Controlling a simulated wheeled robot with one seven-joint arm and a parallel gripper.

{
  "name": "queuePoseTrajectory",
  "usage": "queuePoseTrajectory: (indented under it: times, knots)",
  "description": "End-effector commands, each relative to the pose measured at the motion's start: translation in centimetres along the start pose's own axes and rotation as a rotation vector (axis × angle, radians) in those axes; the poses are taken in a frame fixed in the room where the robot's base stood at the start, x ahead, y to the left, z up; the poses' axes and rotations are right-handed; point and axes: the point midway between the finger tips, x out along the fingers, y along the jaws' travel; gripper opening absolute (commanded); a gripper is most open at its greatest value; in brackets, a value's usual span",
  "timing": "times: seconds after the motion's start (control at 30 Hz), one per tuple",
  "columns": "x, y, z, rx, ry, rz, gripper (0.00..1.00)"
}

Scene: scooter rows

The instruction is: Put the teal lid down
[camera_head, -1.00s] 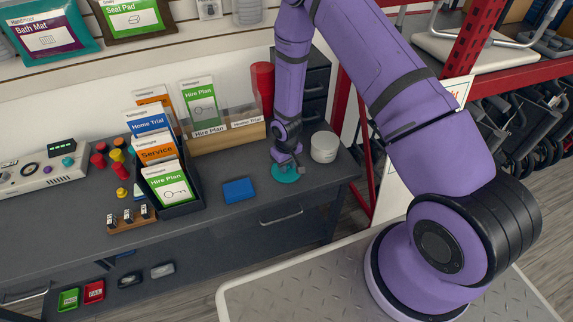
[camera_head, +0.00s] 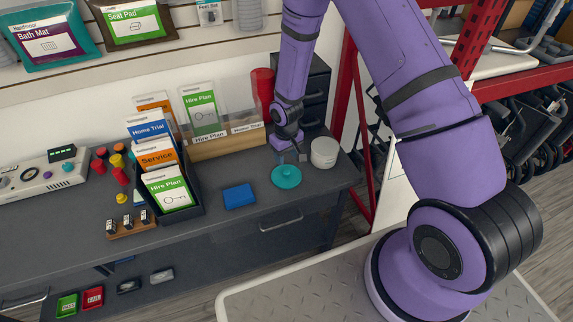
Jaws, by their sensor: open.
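The teal lid (camera_head: 286,177) lies flat on the dark grey bench top (camera_head: 250,210), near its front right part. It is a round disc with a small knob in the middle. My gripper (camera_head: 292,157) is open and empty, just above and behind the lid, pointing down. It is apart from the lid.
A white round tub (camera_head: 324,152) stands right of the lid, close to my gripper. A blue flat block (camera_head: 239,196) lies to the left. Behind stand a leaflet holder (camera_head: 228,142) and a red cylinder (camera_head: 263,84). Bench room in front of the lid is clear.

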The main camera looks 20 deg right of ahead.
Motion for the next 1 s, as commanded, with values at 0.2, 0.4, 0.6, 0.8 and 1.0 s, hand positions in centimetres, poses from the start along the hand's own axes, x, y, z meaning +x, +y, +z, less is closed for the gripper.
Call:
queuePoseTrajectory:
  times: [0.2, 0.4, 0.6, 0.8, 1.0]
  knots:
    - [-3.1, 0.0, -0.1, 0.0, 0.002, 0.0, 0.51]
    - [-4.2, 0.0, 0.0, -0.001, 0.0, 0.0, 0.51]
    - [-5.0, 0.1, 0.0, 0.001, 0.006, 0.003, 0.51]
    - [-11.0, 1.1, -0.1, 0.024, 0.047, 0.029, 0.51]
    - [-19.3, 2.1, 1.2, 0.058, 0.102, 0.059, 0.51]
